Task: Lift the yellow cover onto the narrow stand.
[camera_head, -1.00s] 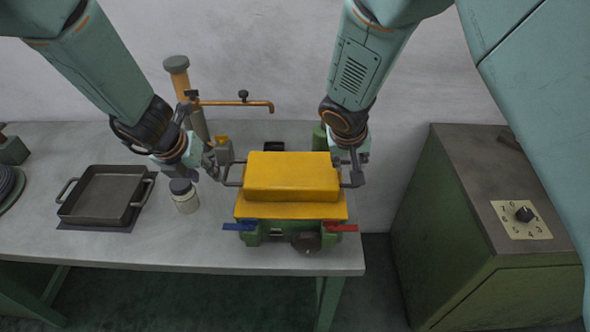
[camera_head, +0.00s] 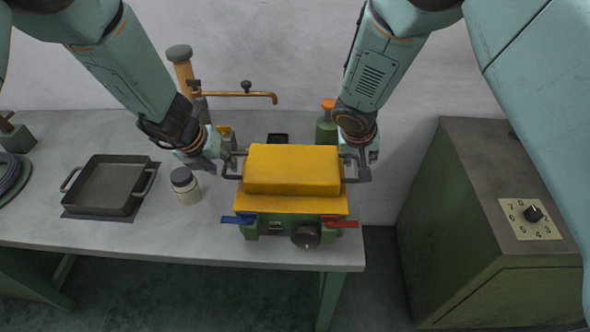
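The yellow cover (camera_head: 293,168) is a block with a grey side handle at each end. It rests level over a yellow plate (camera_head: 290,204) on a green machine (camera_head: 272,229). My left gripper (camera_head: 218,160) is at the left handle, its fingers apart with the handle's outer end close beside them. My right gripper (camera_head: 360,160) is at the right handle. Its fingers partly overlap the handle, and I cannot tell whether they grip it. I cannot make out which thing is the narrow stand.
A white jar (camera_head: 186,187) with a dark lid stands left of the machine, near my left gripper. A dark pan (camera_head: 105,186) lies farther left. An orange pipe (camera_head: 240,95) and a green bottle (camera_head: 326,131) are behind. A green cabinet (camera_head: 480,185) with a dial stands right, across a gap.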

